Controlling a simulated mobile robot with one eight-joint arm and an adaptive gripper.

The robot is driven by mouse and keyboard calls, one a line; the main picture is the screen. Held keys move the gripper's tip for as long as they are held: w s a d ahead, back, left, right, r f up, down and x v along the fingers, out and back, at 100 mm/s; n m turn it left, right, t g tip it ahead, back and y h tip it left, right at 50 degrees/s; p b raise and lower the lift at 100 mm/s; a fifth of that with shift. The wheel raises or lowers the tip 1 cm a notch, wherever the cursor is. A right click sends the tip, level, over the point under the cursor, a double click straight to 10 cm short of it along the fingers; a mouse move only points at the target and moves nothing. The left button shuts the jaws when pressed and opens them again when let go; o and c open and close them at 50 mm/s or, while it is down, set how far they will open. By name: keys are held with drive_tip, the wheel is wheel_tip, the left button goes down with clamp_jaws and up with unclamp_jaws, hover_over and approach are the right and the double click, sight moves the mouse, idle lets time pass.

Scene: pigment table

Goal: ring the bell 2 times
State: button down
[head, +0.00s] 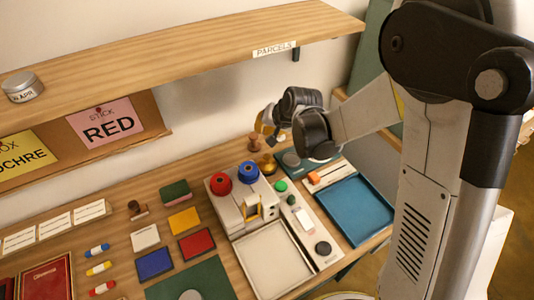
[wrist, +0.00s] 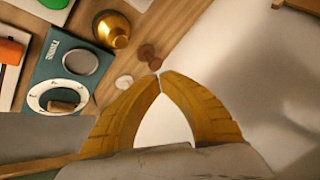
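The bell (head: 268,164) is a small golden dome at the back of the table, beside a wooden-handled stamp. In the wrist view the bell (wrist: 113,30) stands upper left of my fingertips, apart from them. My gripper (head: 264,124) is above the back of the table near the wall, partly hidden by my own wrist in the head view. In the wrist view the yellow fingertips of my gripper (wrist: 158,75) meet, with nothing seen between them.
The wooden stamp (head: 254,142) stands close behind the bell. A teal board (wrist: 50,68) with a grey disc and a white ring lies beside the bell. A white device with red and blue knobs (head: 237,207) stands left of it. A shelf (head: 180,55) overhangs the back.

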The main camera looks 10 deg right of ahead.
drive_tip(key=shift+f, duration=0.15)
wheel_tip(320, 180, down, 8)
drive_tip(key=b, duration=0.6)
drive_tip(key=shift+f+b, duration=0.25)
drive_tip(key=shift+b, duration=0.1)
idle(0.9)
drive_tip(key=shift+f+b, duration=0.45)
drive_tip(key=shift+b, duration=0.05)
drive_tip(key=shift+f+b, duration=0.5)
drive_tip(key=shift+f, duration=0.05)
idle(0.6)
idle(0.3)
drive_tip(key=shift+r+p, duration=0.7)
drive_tip(key=shift+r, duration=0.3)
drive_tip(key=shift+r+p, duration=1.75)
drive_tip(key=shift+r, duration=0.75)
